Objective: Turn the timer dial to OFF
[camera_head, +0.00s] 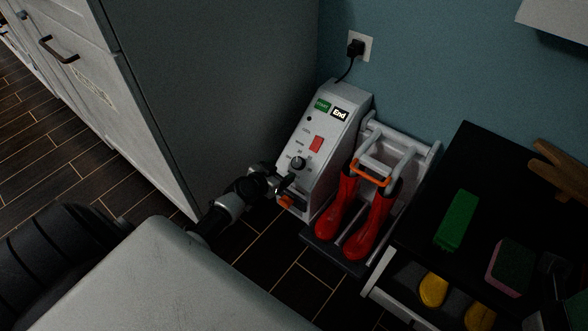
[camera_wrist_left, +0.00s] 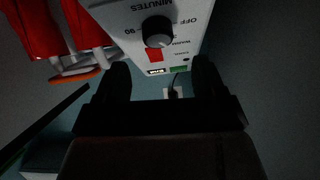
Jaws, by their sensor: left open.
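The timer dial (camera_head: 298,163) is a dark round knob on the sloped front of a pale grey machine (camera_head: 322,128). In the left wrist view the dial (camera_wrist_left: 158,31) shows upside down, with OFF, MINUTES, WARM and 90 printed around it. I cannot tell which mark the dial points to. My left gripper (camera_head: 285,183) is close to the lower front of the machine, just below the dial in the head view. In the left wrist view its fingers (camera_wrist_left: 161,80) are apart and empty, and the dial lies beyond their tips.
Red boots (camera_head: 369,228) stand on a rack (camera_head: 402,160) right of the machine. A grey cabinet (camera_head: 225,90) rises on the left. A black-topped table (camera_head: 470,165) holds a green block (camera_head: 457,220) and a sponge (camera_head: 511,265). A plug (camera_head: 355,47) sits in the wall outlet.

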